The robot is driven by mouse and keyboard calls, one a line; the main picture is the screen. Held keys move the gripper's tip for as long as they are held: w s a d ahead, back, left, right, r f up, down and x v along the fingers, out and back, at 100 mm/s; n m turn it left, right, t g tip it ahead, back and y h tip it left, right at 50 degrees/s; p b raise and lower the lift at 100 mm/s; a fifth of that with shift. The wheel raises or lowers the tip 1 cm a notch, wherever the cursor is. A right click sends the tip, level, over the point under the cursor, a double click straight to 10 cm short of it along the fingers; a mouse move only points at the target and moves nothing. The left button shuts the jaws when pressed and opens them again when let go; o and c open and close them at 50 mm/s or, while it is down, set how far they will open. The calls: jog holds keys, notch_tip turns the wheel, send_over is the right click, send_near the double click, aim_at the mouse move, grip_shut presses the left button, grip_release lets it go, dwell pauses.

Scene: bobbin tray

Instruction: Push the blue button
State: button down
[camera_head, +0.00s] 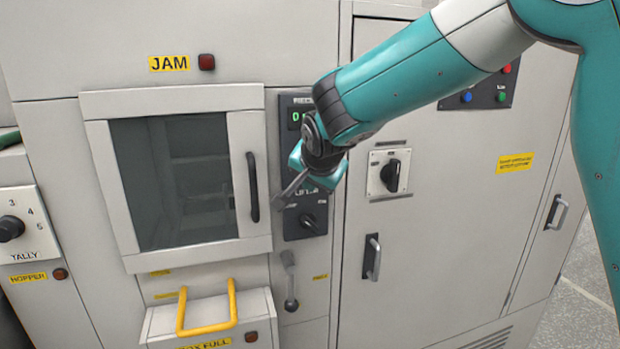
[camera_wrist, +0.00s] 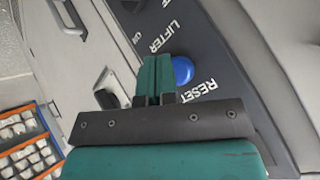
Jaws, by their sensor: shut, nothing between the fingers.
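A round blue button (camera_wrist: 183,69) sits beside the word RESET on a dark panel (camera_wrist: 235,75) in the wrist view. My gripper (camera_wrist: 154,60) is shut and empty, its teal fingers together just left of the button and overlapping its edge in the picture. I cannot tell whether they touch it. In the head view my gripper (camera_head: 284,204) is in front of the narrow dark panel (camera_head: 320,206) right of the window door, and hides that button. Another blue button (camera_head: 467,97) shows on the separate upper right panel.
A black LIFTER knob (camera_head: 309,222) is on the same panel, below my gripper. The window door's black handle (camera_head: 252,187) is close on the left. A rotary switch (camera_head: 390,175) stands to the right. A lever (camera_head: 290,285) hangs below.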

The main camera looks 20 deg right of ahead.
jog(key=shift+s, duration=0.25)
jog(key=shift+s+b, duration=1.05)
jog(key=shift+s, duration=1.45)
jog(key=s+a+f+n+g+y, duration=0.2)
jog(key=s+n+g, duration=0.2)
jog(key=s, duration=1)
jog(key=s+a+f+n+g+y, duration=0.1)
jog(key=s+f+n+g+y, duration=0.2)
jog(key=s+n, duration=0.8)
jog(key=s+g, duration=0.2)
jog(key=s, duration=0.1)
jog(key=shift+s+a+f+n, duration=0.25)
jog(key=shift+a+f+n, duration=0.05)
jog(key=shift+a, duration=0.1)
